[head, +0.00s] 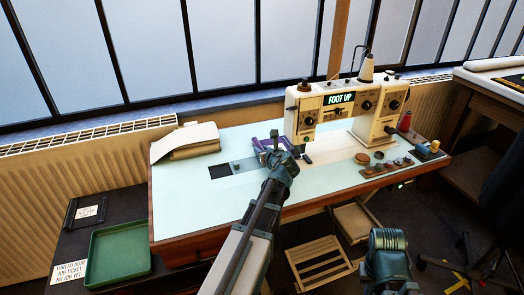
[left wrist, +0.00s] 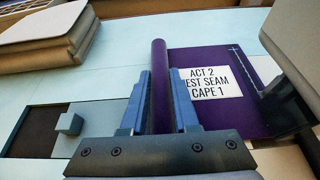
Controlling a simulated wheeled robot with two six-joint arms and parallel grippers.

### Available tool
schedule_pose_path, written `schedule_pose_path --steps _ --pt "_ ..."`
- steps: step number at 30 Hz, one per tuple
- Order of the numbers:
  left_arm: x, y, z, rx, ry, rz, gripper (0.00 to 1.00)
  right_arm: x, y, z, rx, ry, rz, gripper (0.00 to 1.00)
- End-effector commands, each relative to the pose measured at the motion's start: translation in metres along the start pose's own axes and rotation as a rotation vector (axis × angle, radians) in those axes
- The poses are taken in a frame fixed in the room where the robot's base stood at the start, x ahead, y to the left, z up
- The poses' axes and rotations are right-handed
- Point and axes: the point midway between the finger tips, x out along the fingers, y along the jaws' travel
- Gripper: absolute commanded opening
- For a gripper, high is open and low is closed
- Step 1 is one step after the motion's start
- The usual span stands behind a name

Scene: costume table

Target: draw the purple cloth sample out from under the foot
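The purple cloth sample (left wrist: 222,58) lies flat on the machine bed with a raised rolled edge at its left. It bears a white label reading "ACT 2 ... EST SEAM CAPE 1". My left gripper (left wrist: 160,75) has its blue fingers on both sides of that edge, with little gap, and appears shut on it. The cloth's right end runs to a dark metal part (left wrist: 288,100), seemingly the foot. In the head view my left gripper (head: 275,152) partly hides the cloth (head: 259,143). The sewing machine (head: 305,116) displays "FOOT UP". My right arm's end (head: 388,245) is low; its fingers cannot be made out.
Folded beige cloth (head: 190,140) lies at the table's back left. A green tray (head: 120,262) stands lower left. The pale tabletop (head: 190,200) is clear at front left.

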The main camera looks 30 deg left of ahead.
Motion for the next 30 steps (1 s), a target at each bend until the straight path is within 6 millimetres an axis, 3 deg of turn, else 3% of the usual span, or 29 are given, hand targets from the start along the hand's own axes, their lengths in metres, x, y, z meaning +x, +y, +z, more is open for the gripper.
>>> schedule_pose_path --steps 1,3,17,30 --pt "0.0 0.0 0.0 0.0 0.0 0.0 0.12 0.0 0.0 0.0 0.0 0.0 0.0 0.0" --pt "0.0 0.0 0.0 0.0 0.0 0.0 0.0 0.0 0.0 0.0 0.0 0.0 0.0 0.0" --pt "-0.001 0.004 0.0 0.0 0.0 0.0 0.0 0.0 -0.003 0.0 0.0 0.0 0.0 0.0" --pt "-0.003 0.042 -0.001 0.0 0.0 0.0 0.0 -0.004 -0.036 -0.002 -0.002 0.0 0.0 0.0"
